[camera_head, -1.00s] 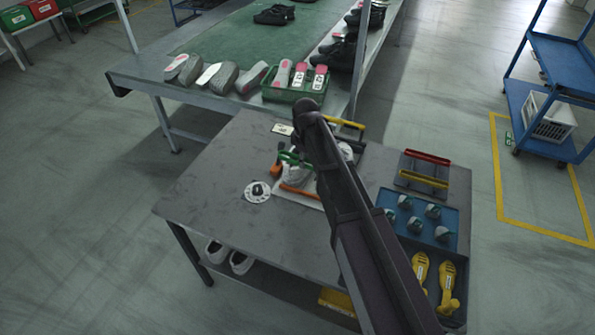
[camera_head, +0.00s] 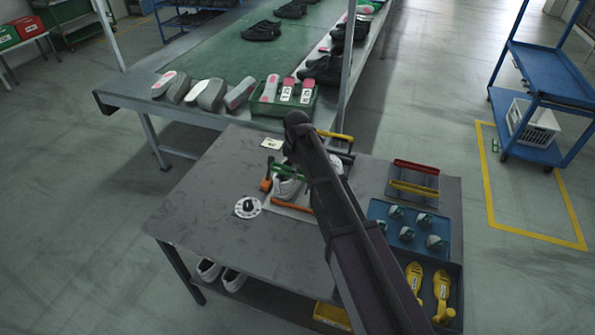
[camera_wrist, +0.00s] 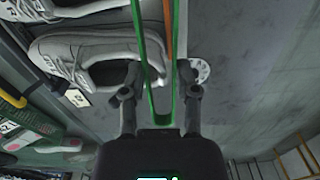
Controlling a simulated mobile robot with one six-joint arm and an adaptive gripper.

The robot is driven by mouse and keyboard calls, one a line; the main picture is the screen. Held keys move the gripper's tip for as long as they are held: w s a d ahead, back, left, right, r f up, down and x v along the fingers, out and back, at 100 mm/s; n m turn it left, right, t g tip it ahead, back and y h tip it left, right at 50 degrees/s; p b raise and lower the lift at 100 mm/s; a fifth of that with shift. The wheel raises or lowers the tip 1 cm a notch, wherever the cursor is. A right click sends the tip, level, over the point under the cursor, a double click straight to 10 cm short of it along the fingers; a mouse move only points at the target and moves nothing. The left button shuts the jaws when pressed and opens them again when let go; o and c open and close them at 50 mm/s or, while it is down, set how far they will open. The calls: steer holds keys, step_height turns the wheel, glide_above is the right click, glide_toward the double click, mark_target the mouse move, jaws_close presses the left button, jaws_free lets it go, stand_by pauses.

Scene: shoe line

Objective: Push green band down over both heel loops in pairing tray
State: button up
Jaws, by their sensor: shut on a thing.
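The green band (camera_wrist: 153,105) runs as a narrow loop between the two fingers of my gripper (camera_wrist: 160,88) in the wrist view. My gripper is shut on it. A pale grey shoe (camera_wrist: 85,50) lies just left of the fingers, its opening facing the band. A second shoe shows partly at the top left. In the head view the green band (camera_head: 281,170) shows above a light shoe (camera_head: 288,187) in the pairing tray (camera_head: 274,206). My arm hides the gripper and much of the tray. I cannot tell whether the band touches the heel loops.
A round white dial (camera_head: 248,207) lies left of the tray. An orange bar (camera_head: 292,206) is at the tray's front. A blue tray (camera_head: 376,209) of several grey-green pieces and yellow tools (camera_head: 441,290) lie to the right. The table's left side is clear.

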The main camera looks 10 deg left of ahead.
steer(key=shift+f+b, duration=2.15)
steer(key=shift+f, duration=0.1)
steer(key=shift+f, duration=0.25)
steer(key=o, duration=1)
steer(key=shift+c, duration=0.2)
steer(key=shift+r, duration=0.2)
step_height(320, 180, up, 9)
steer(key=p, duration=0.8)
steer(key=shift+f+p, duration=0.15)
steer(key=shift+p, duration=0.15)
stand_by(0.4)
